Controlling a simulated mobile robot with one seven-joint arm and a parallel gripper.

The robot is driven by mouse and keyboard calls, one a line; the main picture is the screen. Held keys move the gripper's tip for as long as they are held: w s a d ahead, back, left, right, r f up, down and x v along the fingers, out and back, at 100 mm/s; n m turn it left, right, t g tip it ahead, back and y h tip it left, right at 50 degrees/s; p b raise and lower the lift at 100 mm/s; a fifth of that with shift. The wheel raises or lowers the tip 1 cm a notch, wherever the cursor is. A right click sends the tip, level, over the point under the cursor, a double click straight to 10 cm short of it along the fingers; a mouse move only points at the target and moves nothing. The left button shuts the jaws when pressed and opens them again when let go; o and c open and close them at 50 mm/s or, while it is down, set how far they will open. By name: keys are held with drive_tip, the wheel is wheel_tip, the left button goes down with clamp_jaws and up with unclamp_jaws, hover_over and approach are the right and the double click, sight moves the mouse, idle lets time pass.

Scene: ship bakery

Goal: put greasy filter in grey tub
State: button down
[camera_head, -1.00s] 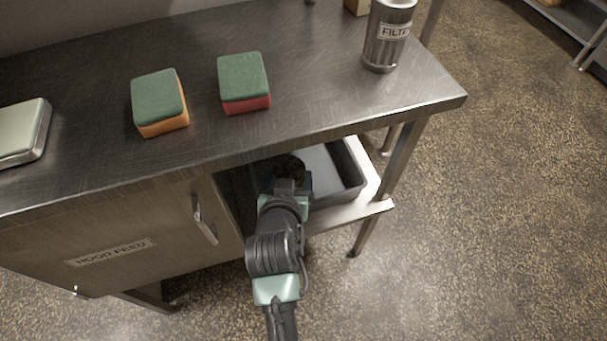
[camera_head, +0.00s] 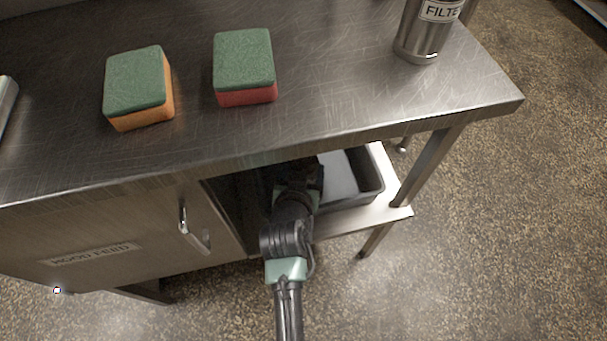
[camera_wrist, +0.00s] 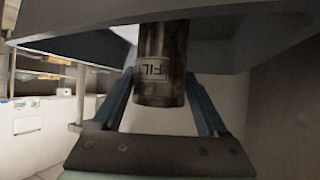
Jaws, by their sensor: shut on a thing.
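A brown, dirty-looking filter canister (camera_wrist: 161,62) with a label starting "FIL" is between my gripper's fingers in the wrist view. My gripper (camera_wrist: 162,95) is shut on it. In the head view my gripper (camera_head: 300,172) reaches under the table top, at the left end of the grey tub, and the held filter is hidden or too dark to make out. The grey tub (camera_head: 372,197) sits on the lower shelf; its right part shows a pale, bare floor. I cannot tell whether the filter is inside the tub or above it.
A shiny filter canister (camera_head: 425,38) stands on the steel table top (camera_head: 330,85), near its right end. Two sponges, orange (camera_head: 140,90) and red (camera_head: 245,68), lie to the left. A cabinet door with a handle (camera_head: 193,232) is left of my arm. The table edge overhangs my gripper.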

drive_tip(key=shift+f, duration=0.75)
drive_tip(key=shift+f, duration=0.1)
unclamp_jaws()
drive_tip(key=shift+r, duration=0.2)
drive_tip(key=p+v, duration=0.3)
drive_tip(key=v, duration=0.9)
drive_tip(key=shift+f, duration=0.1)
